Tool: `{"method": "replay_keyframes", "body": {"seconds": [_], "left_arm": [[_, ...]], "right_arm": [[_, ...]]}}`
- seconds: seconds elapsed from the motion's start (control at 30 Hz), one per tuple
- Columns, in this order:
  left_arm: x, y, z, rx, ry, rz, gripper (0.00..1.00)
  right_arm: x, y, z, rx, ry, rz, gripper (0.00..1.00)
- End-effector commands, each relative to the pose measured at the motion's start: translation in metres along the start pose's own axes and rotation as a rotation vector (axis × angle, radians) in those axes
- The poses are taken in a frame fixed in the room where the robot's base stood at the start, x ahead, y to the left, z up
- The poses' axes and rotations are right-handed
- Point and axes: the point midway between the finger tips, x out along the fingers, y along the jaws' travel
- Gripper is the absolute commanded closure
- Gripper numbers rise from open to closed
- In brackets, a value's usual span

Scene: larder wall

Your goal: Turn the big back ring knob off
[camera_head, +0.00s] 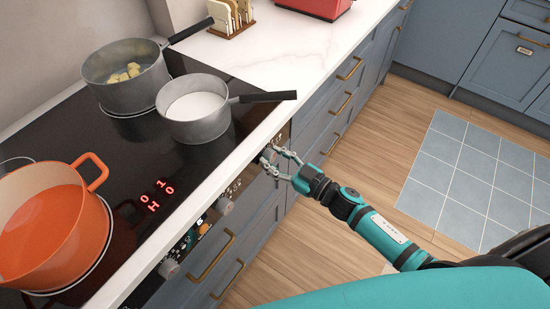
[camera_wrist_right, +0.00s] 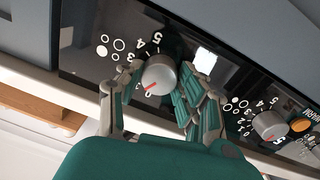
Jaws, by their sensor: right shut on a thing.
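The knob in my right gripper's fingers is a round silver one at the far end of the hob's front panel (camera_head: 268,157). In the right wrist view this knob (camera_wrist_right: 160,76) has a red mark pointing down-left, near the 0 of its dial. My right gripper (camera_wrist_right: 158,88) has one finger on each side of the knob and is shut on it. It also shows in the head view (camera_head: 276,161). Printed rings, one filled white, stand beside the dial. Several similar knobs sit along the panel, one (camera_wrist_right: 270,125) to the right in the wrist view. My left gripper is not in view.
An orange pot (camera_head: 52,225), a grey pot with yellow chunks (camera_head: 128,92) and a saucepan with white contents (camera_head: 196,128) stand on the black hob (camera_head: 95,140). The saucepan's handle (camera_head: 268,97) reaches over the counter near the front edge. Red digits (camera_head: 157,194) glow.

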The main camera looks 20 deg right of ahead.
Motion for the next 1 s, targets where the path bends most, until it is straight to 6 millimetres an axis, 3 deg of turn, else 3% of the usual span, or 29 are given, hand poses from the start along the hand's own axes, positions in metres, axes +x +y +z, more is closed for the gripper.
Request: {"method": "replay_keyframes", "body": {"seconds": [0.37, 1.0], "left_arm": [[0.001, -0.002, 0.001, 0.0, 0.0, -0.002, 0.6], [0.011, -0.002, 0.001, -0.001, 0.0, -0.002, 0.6]], "right_arm": [[0.0, 0.0, 0.001, -0.052, 0.003, 0.0, 0.95], [0.0, 0.0, 0.001, -0.452, 0.024, 0.004, 0.95]]}}
